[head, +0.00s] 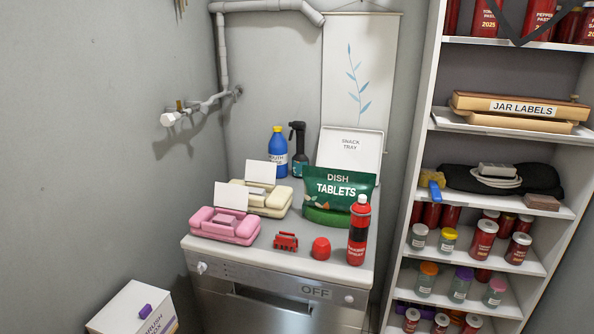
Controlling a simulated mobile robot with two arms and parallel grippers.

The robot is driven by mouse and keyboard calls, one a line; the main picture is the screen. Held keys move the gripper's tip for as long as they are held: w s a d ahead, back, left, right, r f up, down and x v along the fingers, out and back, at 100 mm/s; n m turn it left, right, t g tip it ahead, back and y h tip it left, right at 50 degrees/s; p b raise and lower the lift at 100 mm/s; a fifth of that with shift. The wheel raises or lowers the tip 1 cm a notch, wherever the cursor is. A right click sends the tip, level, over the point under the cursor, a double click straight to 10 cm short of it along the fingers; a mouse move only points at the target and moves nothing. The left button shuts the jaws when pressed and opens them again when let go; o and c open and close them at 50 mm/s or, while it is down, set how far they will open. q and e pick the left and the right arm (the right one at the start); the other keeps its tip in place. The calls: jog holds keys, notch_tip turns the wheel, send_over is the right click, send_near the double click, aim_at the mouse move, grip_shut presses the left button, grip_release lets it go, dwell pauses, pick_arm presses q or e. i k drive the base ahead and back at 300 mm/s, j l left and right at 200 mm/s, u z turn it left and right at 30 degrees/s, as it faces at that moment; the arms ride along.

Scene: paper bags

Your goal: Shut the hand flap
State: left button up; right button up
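No flap with a readable "hand" label shows. On the dishwasher top, a pink pack (224,228) lies at the front left with a white flap (231,196) standing up from it. Behind it lies a cream pack (274,201), also with a raised white flap (261,173). Both flaps look open, and I cannot read any lettering on either pack. Neither of my grippers is in view.
The dishwasher top (210,248) also holds a green dish tablets pouch (337,189), a red spray can (359,230), a red cap (321,248), a red claw clip (286,242), two bottles and a snack tray (350,145). A shelf unit (428,118) stands right; a brush box (128,304) sits lower left.

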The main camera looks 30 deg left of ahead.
aim_at(232, 196)
jog(key=i+z, duration=0.35)
jog(key=i, duration=0.7)
jog(key=i+l+u, duration=0.15)
jog(key=i+u, duration=0.15)
jog(key=u, duration=0.15)
jog(key=i+l+u, duration=0.2)
jog(key=u, duration=0.3)
jog(key=i+l+u, duration=0.1)
jog(key=u, duration=0.35)
jog(key=l+u, duration=0.15)
jog(key=u, duration=0.25)
jog(key=i+l+u, duration=0.1)
jog(key=u, duration=0.35)
jog(key=l+u, duration=0.25)
jog(key=u, duration=0.2)
jog(key=l+u, duration=0.2)
jog(key=u, duration=0.2)
jog(key=l+u, duration=0.2)
jog(key=u, duration=0.25)
